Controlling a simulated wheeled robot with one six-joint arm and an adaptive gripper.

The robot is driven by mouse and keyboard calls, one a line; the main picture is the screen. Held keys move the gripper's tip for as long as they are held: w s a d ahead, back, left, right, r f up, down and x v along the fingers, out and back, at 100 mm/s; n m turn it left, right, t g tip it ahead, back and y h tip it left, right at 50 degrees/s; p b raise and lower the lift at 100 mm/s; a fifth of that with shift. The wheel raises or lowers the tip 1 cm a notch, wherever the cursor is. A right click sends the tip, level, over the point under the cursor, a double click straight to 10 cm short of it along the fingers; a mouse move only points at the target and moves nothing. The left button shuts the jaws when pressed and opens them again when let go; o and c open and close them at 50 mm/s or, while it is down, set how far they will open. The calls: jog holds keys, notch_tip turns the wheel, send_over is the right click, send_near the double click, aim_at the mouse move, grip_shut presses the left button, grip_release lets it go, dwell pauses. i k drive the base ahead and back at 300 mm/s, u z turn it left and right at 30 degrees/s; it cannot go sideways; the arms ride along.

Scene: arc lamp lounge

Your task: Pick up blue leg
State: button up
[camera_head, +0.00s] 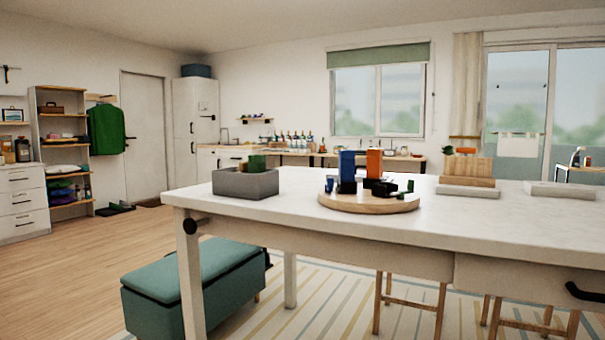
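A tall blue block (347,166) stands upright on a round wooden board (370,204) on the white table. Its lower part is dark. A smaller blue piece (329,184) is just to its left on the same board. I cannot tell which of these two is the blue leg. An orange upright block (374,163) stands close on the right of the tall blue one. Small dark green and black pieces (392,188) lie at its foot. My gripper is not in this view.
The white table (290,212) has a grey box (246,184) with green pieces at left, and a wooden block (468,170) on a grey slab and another pale slab (559,190) at right. A teal bench (195,285) and wooden stools stand low by the table.

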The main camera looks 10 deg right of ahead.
aim_at(347, 160)
jog(key=u, duration=1.2)
jog(key=i, duration=1.4)
jog(key=z, duration=1.45)
